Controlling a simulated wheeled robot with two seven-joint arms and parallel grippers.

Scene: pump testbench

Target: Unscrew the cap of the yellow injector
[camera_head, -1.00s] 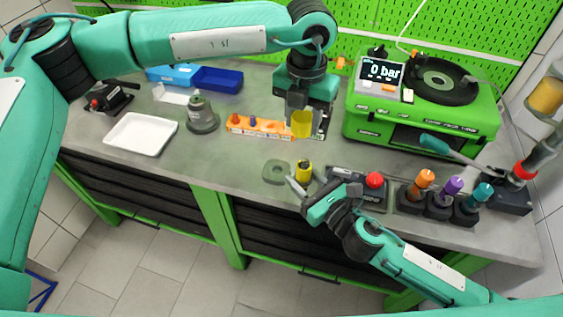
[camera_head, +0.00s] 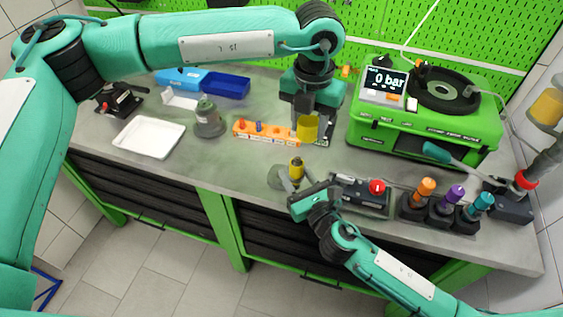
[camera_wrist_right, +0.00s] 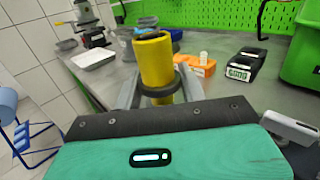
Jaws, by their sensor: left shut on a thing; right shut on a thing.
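The right wrist view shows the injector (camera_wrist_right: 154,62) between the fingers. My left gripper (camera_head: 308,112) points down behind it, over the table, shut on a yellow cup-shaped piece (camera_head: 307,128). I cannot tell whether that piece is the injector's cap. The left fingertips are partly hidden.
An orange rack (camera_head: 262,132) lies just left of my left gripper. The green pump tester (camera_head: 420,130) stands right. A red-button box (camera_head: 360,196) and orange, purple and teal tools (camera_head: 426,188) are along the front right. A white tray (camera_head: 149,137) lies left.

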